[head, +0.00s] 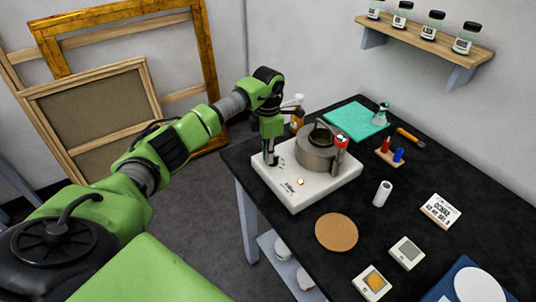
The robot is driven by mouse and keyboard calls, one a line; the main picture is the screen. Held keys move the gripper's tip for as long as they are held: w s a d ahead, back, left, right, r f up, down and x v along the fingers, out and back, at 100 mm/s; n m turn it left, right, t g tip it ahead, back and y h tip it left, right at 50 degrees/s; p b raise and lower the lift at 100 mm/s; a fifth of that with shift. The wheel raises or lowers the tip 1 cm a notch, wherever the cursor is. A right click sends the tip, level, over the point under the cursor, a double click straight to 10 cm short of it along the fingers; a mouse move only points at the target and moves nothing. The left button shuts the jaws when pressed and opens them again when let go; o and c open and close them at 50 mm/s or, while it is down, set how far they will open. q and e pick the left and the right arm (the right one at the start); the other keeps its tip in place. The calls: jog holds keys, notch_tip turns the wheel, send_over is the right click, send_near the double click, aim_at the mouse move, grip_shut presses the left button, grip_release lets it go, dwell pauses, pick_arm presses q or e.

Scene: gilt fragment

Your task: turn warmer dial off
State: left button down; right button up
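The warmer (325,184) is a white box on the black table, with dark lettering on its front edge. A grey metal pot (318,158) stands on top of it. A small round pale-orange spot (300,182) shows on the warmer's top near the lettering; whether it is the dial or a lamp is too small to tell. My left gripper (271,160) points down at the warmer's left corner, to the left of the pot. Its dark fingers are small here, and I cannot tell whether they are open or touching anything. My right gripper is out of view.
A round cork mat (336,232) lies in front of the warmer. A white cylinder (382,193), a wooden block with red and blue items (389,158), and a teal mat (356,120) are to the right. Gilt frames (60,45) lean at the left wall.

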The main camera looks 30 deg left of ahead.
aim_at(274, 164)
pick_arm(q)
jog(key=shift+n, duration=0.3)
jog(key=n, duration=0.4)
jog(key=shift+s+d+n, duration=0.15)
jog(key=shift+d+n, duration=0.15)
jog(key=shift+n, duration=0.1)
jog(key=n, duration=0.4)
jog(key=shift+d+r+n, duration=0.1)
jog(key=shift+d+n, duration=0.2)
jog(key=shift+d, duration=0.05)
jog(key=n, duration=0.4)
jog(key=shift+w+d, duration=0.2)
jog(key=shift+d, duration=0.05)
jog(key=shift+w+d+n, duration=0.15)
jog(key=shift+n, duration=1.95)
jog(key=c, duration=2.2)
grip_release()
jog(key=shift+o, duration=0.2)
notch_tip(274, 164, up, 12)
